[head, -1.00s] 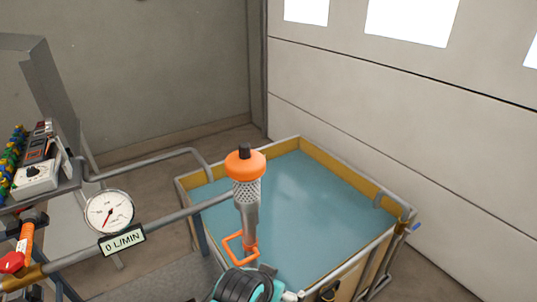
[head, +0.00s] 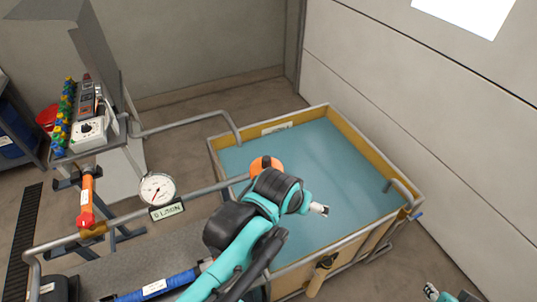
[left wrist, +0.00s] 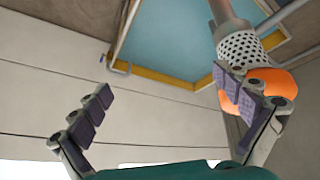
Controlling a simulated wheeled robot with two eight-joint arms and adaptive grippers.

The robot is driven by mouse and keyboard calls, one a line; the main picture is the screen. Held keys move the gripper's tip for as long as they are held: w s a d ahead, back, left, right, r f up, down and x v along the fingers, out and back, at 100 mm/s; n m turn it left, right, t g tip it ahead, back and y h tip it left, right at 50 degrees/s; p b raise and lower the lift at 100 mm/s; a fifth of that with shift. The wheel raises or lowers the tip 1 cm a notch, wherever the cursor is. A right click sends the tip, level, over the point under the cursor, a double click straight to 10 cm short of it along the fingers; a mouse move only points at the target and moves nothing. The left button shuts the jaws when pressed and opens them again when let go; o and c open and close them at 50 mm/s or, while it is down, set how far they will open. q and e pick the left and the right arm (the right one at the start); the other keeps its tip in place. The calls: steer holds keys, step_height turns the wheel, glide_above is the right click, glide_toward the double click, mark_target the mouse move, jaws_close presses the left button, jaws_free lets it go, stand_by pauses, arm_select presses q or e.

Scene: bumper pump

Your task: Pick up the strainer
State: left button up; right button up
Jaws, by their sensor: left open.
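The strainer has an orange cap and a perforated metal body. In the head view only part of its orange cap (head: 265,163) shows, above the near side of the water tank; my left arm hides the rest. In the left wrist view the strainer's perforated body (left wrist: 238,46) and orange cap show at the upper right, partly behind one finger. My left gripper (left wrist: 167,107) is open with nothing between its fingers, beside the strainer. In the head view the left gripper (head: 318,209) is mostly hidden by its wrist. Part of my right gripper (head: 433,292) shows at the bottom right edge.
The tank (head: 405,187) of blue water has a yellow inner rim and pipes along it. A round gauge (head: 157,189) and flow display (head: 167,211) sit on the pipe at left. A control panel (head: 88,132) stands beyond. A wall rises close on the right.

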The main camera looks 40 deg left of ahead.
arm_select(q)
steer(key=w+a+r+n+g+p, duration=0.1)
steer(key=a+r+n+g+p, duration=0.1)
steer(key=a+r+n+p, duration=0.45)
steer(key=r+n+g+b, duration=0.2)
steer(key=n+g, duration=0.2)
steer(key=n, duration=0.6)
glide_above(266, 168)
steer(key=a, duration=0.1)
steer(key=shift+w+f+m, duration=0.1)
steer(key=shift+w+m, duration=0.15)
steer(key=shift+w, duration=0.2)
steer(key=shift+s+a, duration=0.1)
steer(key=shift+a, duration=0.15)
steer(key=shift+f+n, duration=0.35)
steer(key=shift+n, duration=0.05)
steer(key=f, duration=0.4)
steer(key=f+p, duration=0.1)
steer(key=f, duration=0.2)
steer(key=shift+w+d, duration=0.25)
arm_select(e)
step_height(266, 168, up, 7)
steer(key=shift+r, duration=0.2)
arm_select(q)
steer(key=c, duration=1.3)
